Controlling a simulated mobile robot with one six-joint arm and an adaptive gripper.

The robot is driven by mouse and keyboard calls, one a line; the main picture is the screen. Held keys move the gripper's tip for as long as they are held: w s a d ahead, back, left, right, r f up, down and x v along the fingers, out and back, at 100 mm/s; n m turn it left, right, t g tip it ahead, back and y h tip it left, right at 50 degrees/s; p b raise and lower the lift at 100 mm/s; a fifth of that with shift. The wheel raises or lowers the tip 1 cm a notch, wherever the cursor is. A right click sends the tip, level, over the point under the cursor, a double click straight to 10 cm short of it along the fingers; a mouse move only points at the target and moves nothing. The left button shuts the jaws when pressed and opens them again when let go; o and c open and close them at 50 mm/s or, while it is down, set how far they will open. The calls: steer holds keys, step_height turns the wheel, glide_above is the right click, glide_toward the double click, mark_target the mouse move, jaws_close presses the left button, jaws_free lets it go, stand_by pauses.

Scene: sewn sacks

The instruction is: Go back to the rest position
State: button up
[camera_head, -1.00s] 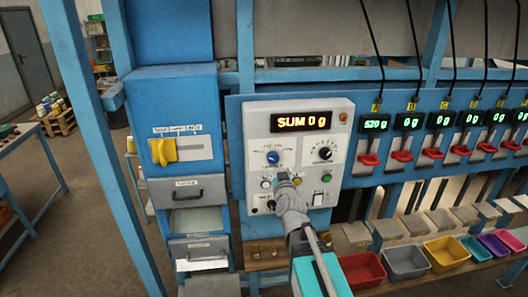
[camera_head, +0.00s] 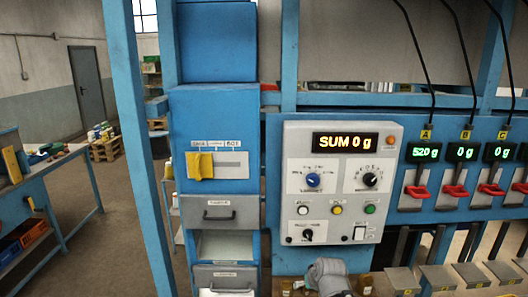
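My gripper (camera_head: 328,272) shows only in part at the bottom edge of the head view, as a grey shape below the white control panel (camera_head: 332,190). It is apart from the panel's knobs and buttons, and its fingers cannot be made out. The panel's display (camera_head: 345,142) reads SUM 0 g. The panel has blue and black knobs and white, yellow and green buttons.
A blue cabinet (camera_head: 213,125) with a yellow selector handle (camera_head: 199,166) and grey drawers (camera_head: 219,212) stands left of the panel. Scale displays to the right read 520 g at A (camera_head: 422,152) and 0 g at B and C, above red levers. Open floor lies left.

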steer(key=s+d+f+m+g+h+b, duration=0.1)
steer(key=s+d+f+g+b, duration=0.2)
steer(key=s+f+g, duration=0.3)
steer(key=s+f+b, duration=0.1)
steer(key=s+f, duration=0.1)
steer(key=s, duration=0.2)
steer(key=shift+s+f+m+h+b, duration=0.25)
steer(key=shift+f+m+h+b, duration=0.05)
steer(key=shift+f+h+b, duration=0.1)
